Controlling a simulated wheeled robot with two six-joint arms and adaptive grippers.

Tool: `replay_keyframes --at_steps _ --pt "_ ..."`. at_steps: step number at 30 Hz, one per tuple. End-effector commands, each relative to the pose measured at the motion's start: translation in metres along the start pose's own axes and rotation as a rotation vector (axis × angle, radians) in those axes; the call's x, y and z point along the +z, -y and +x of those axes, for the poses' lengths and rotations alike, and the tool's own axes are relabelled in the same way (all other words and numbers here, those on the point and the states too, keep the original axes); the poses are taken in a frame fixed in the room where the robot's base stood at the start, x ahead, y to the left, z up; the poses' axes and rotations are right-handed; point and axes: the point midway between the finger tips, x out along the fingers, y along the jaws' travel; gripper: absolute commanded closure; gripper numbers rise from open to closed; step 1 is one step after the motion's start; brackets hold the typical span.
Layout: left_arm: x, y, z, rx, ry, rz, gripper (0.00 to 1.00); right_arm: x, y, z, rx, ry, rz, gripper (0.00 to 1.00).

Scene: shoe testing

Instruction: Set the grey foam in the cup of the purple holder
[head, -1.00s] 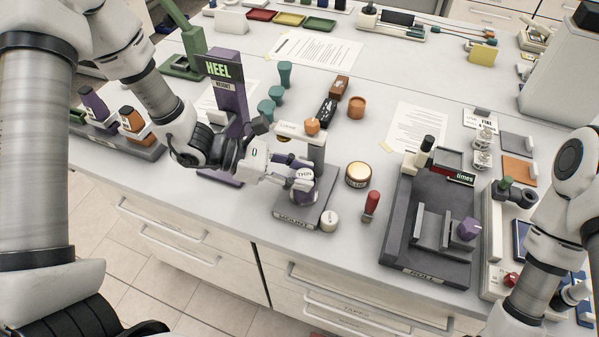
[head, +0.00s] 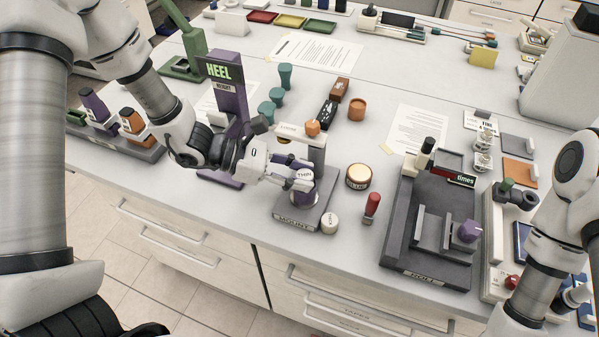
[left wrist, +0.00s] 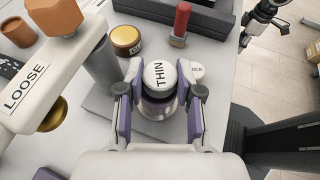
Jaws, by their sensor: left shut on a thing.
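My left gripper (head: 300,181) is shut on a round grey-sided piece with a white top marked THIN (left wrist: 159,74), which appears to be the foam. Its fingers with purple pads sit on both sides of it. Directly below it is the purple holder (head: 303,197), standing on the grey MOUNT base (head: 290,222). The holder's cup is hidden under the piece and the fingers, so I cannot tell how deep the piece sits. Part of what seems to be my right gripper (left wrist: 264,16) shows at the top of the left wrist view; its fingers are unclear.
A grey post with a white LOOSE arm (left wrist: 45,85) and orange knob stands just behind the holder. A second white-topped piece (head: 329,222), a gold-rimmed jar (head: 358,176) and a red handle (head: 371,206) stand to the right. The purple HEEL stand (head: 229,100) is at the left.

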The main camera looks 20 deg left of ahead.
Motion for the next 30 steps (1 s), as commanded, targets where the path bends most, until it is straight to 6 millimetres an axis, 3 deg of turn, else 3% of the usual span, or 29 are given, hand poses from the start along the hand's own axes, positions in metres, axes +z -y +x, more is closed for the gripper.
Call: replay_keyframes --at_steps 30 --pt "-0.0001 -0.0003 0.0001 0.000 0.000 0.000 0.76 0.0000 -0.0001 0.0077 0.000 0.000 0.000 0.60"
